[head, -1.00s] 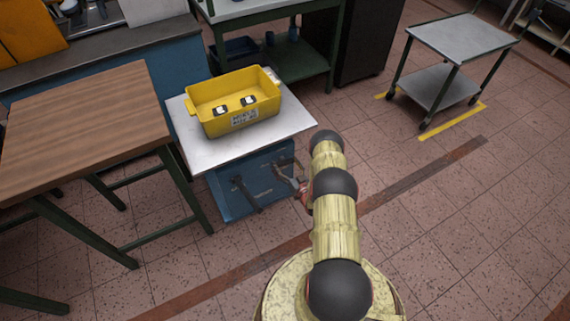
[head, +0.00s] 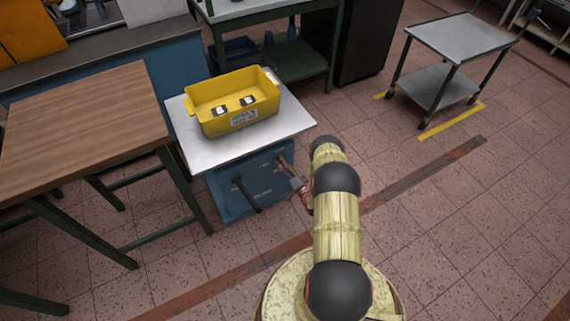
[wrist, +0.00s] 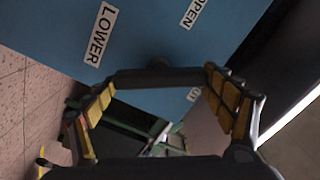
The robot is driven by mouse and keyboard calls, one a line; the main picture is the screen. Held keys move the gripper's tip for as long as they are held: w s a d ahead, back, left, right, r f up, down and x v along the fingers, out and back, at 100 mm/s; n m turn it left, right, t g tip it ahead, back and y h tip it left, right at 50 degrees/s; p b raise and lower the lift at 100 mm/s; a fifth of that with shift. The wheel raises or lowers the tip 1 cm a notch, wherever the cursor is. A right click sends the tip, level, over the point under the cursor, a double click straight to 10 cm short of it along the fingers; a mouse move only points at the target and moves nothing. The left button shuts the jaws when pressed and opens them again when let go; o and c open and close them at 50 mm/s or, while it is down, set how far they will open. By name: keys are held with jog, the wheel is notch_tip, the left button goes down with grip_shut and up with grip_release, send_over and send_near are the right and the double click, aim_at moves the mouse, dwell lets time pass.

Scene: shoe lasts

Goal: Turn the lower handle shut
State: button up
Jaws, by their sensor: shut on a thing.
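The lower handle (wrist: 158,77) is a dark bar in front of a blue panel (wrist: 165,30) in the wrist view. It spans the gap between my padded fingers, with a round hub behind its middle. My gripper (wrist: 160,88) is shut on it, one finger at each end. A LOWER label (wrist: 101,33) is on the panel to the left and an OPEN label (wrist: 196,13) at upper right. Another label (wrist: 193,94) is partly hidden by the right finger. In the head view my gripper (head: 299,186) is at the right side of the blue cabinet front (head: 225,203); the held handle is mostly hidden there.
A second black handle (head: 246,194) slants on the cabinet front, left of my gripper. A yellow bin (head: 211,126) stands on the pale top (head: 183,131). A wooden table (head: 80,130) is close on the left. Floor is free to the right, before a trolley (head: 462,36).

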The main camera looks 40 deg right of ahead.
jog(key=m, duration=0.6)
jog(key=shift+f, duration=0.15)
jog(key=shift+d+m, duration=0.1)
jog(key=shift+m, duration=0.2)
jog(key=o, duration=1.1)
jog(key=v, duration=1.2)
